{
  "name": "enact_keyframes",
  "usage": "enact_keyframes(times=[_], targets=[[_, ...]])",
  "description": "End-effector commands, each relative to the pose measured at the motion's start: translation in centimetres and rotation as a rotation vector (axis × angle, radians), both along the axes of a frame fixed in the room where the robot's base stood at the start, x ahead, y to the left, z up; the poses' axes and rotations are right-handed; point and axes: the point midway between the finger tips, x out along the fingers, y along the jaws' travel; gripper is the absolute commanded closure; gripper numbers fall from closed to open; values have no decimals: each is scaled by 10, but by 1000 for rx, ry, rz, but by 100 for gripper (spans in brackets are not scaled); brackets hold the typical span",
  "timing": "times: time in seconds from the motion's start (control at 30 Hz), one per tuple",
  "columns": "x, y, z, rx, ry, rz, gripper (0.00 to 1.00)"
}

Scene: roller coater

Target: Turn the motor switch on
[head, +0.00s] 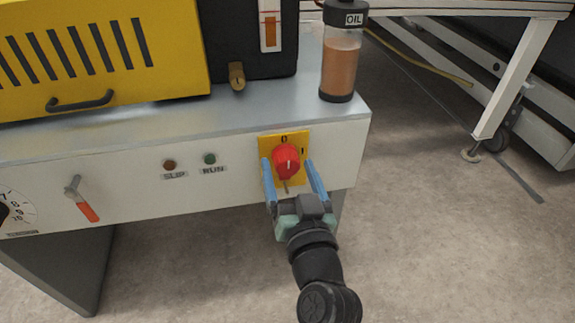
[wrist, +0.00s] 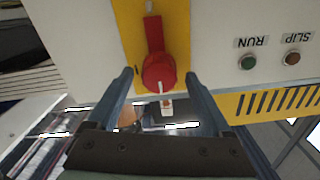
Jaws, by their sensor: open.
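The red rotary motor switch (head: 286,160) sits on a yellow plate (head: 302,138) at the right end of the machine's white front panel. A white mark on the knob points up toward the "0" label in the head view. The switch also shows in the wrist view (wrist: 158,70), upside down, with its handle along the plate. My gripper (head: 290,165) is open, with one blue finger on each side of the knob. In the wrist view the gripper (wrist: 161,76) has gaps between both fingers and the knob. Whether the fingertips touch the plate I cannot tell.
SLIP (head: 169,165) and RUN (head: 209,159) lamps, both looking unlit, are left of the switch. A lever with a red grip (head: 84,205) is farther left. An oil bottle (head: 340,68) stands on the ledge above.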

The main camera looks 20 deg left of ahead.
Motion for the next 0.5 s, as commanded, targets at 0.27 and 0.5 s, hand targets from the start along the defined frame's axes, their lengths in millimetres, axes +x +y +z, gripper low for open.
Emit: enact_keyframes(times=[0.27, 0.5], targets=[[16, 10, 0, 1, -1, 0, 17], [16, 11, 0, 0, 0, -1, 17]])
